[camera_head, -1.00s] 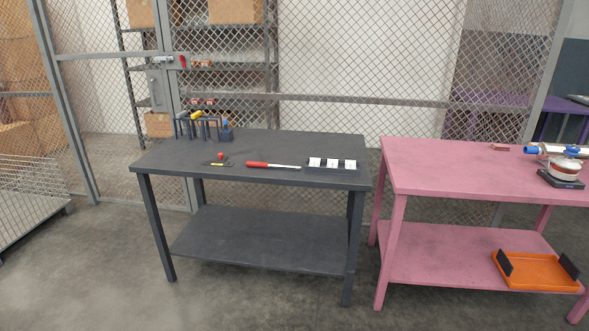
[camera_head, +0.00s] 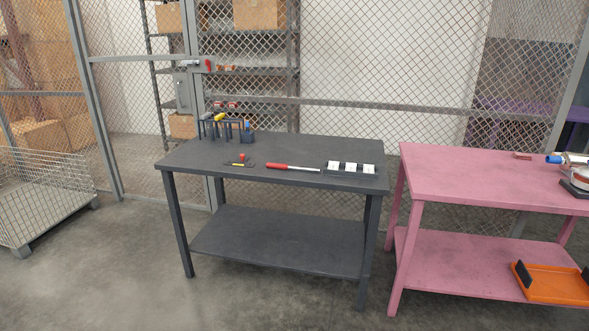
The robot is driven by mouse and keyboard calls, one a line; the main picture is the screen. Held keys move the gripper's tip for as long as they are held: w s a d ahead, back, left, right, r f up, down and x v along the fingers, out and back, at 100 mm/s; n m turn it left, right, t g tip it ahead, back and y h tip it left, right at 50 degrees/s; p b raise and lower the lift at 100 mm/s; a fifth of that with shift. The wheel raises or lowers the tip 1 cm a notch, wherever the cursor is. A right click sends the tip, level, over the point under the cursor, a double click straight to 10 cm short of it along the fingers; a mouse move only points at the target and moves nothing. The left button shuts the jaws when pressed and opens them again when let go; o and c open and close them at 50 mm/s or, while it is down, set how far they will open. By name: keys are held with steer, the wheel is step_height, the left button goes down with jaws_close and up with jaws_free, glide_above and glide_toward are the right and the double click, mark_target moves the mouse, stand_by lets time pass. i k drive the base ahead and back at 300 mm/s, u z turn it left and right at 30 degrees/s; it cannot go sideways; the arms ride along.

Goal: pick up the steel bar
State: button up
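A bar-like tool (camera_head: 293,168) with a red handle and a thin bright steel shaft lies flat near the front edge of the dark grey table (camera_head: 285,148). It is the only bar-shaped steel thing I can make out; I cannot tell whether it is the steel bar. A dark holder with several white blocks (camera_head: 350,168) lies just right of its steel end. A small dark tool with a red knob and yellow mark (camera_head: 240,161) lies to its left. My gripper is not in view.
A tool rack (camera_head: 222,127) stands at the table's back left. A pink table (camera_head: 490,181) stands to the right, with an orange tray (camera_head: 553,284) on its lower shelf. A wire mesh fence runs behind. A wire cage (camera_head: 45,205) stands left. The floor in front is clear.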

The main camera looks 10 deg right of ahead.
mark_target(269, 164)
steer(key=u, duration=0.1)
steer(key=i, duration=0.9)
steer(key=u, duration=0.1)
